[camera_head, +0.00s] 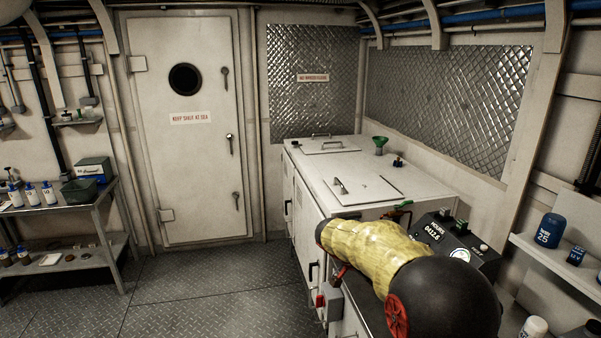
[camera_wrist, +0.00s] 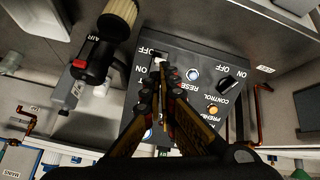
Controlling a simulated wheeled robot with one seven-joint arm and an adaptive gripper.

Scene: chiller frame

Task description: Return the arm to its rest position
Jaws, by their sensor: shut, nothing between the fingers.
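My arm, in a yellow sleeve (camera_head: 370,250) with a black round joint, reaches from the lower right over the front of the white chiller cabinet in the head view. My gripper's fingers are not clearly seen there. In the wrist view my gripper (camera_wrist: 164,84) is shut and empty, its dark fingertips together in front of the black control panel (camera_wrist: 205,95). The panel shows upside down, with RESET, CONTROL and ON/OFF labels. The fingertips overlap the panel near a switch and a round lit button; I cannot tell whether they touch it.
The white chiller cabinet (camera_head: 345,180) has lid handles and a green funnel (camera_head: 379,143) on top. A black-and-red fitting (camera_wrist: 92,62) is left of the fingers; a copper pipe (camera_wrist: 257,115) is right. A right shelf (camera_head: 560,262) holds bottles. The floor (camera_head: 210,290) left of the cabinet is clear.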

